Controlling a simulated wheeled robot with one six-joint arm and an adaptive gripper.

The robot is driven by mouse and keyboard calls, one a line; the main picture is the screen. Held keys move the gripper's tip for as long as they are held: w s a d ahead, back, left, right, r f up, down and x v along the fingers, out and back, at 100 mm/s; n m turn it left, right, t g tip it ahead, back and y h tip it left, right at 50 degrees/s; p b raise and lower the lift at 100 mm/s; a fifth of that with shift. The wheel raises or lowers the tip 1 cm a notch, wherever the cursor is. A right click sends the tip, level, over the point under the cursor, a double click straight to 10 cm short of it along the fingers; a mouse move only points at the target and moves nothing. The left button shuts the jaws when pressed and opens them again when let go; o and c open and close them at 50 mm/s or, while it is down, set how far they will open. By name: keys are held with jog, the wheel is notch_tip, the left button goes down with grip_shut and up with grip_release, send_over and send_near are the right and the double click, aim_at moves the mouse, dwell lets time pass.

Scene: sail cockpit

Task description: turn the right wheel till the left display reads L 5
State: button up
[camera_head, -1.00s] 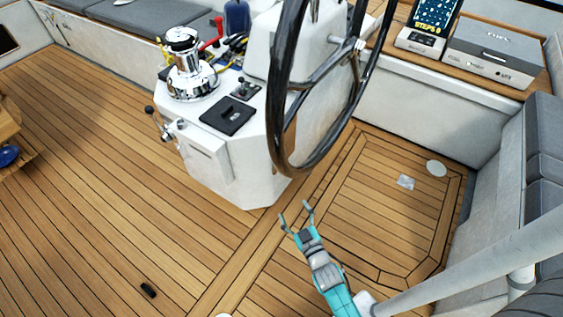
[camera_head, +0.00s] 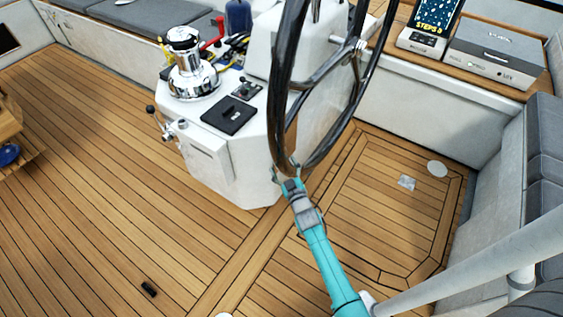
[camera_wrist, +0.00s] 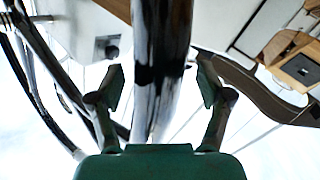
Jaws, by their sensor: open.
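A large black steering wheel (camera_head: 284,95) stands upright on the right side of the white console, its top cut off by the frame. My gripper (camera_head: 286,169) is at the lowest part of its rim. In the wrist view the rim (camera_wrist: 162,50) runs between the two fingers of my gripper (camera_wrist: 160,86), with a gap on both sides. The fingers are open and do not grip it. I see no display that reads L and a number.
The white console (camera_head: 228,160) carries a chrome winch (camera_head: 190,70) and levers. A screen (camera_head: 432,14) with yellow STEPS text stands at top right beside a grey box (camera_head: 495,55). A grey-cushioned seat and pale tube are at right. The wooden deck at left is largely clear.

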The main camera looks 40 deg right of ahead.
aim_at(287, 173)
jog(key=shift+x, duration=1.3)
grip_shut()
jog(key=shift+n+t, duration=0.4)
jog(key=shift+n, duration=0.1)
jog(key=shift+w+d+f, duration=0.25)
jog(key=shift+d+f, duration=0.15)
jog(key=shift+f, duration=0.55)
jog(key=shift+w+d+f, duration=0.2)
jog(key=shift+d+f, duration=0.2)
jog(key=shift+f, duration=0.55)
jog(key=shift+w+d+f, duration=0.25)
jog(key=shift+d+f, duration=0.15)
jog(key=shift+f, duration=0.55)
jog(key=shift+d+f, duration=0.15)
jog(key=shift+f, duration=0.5)
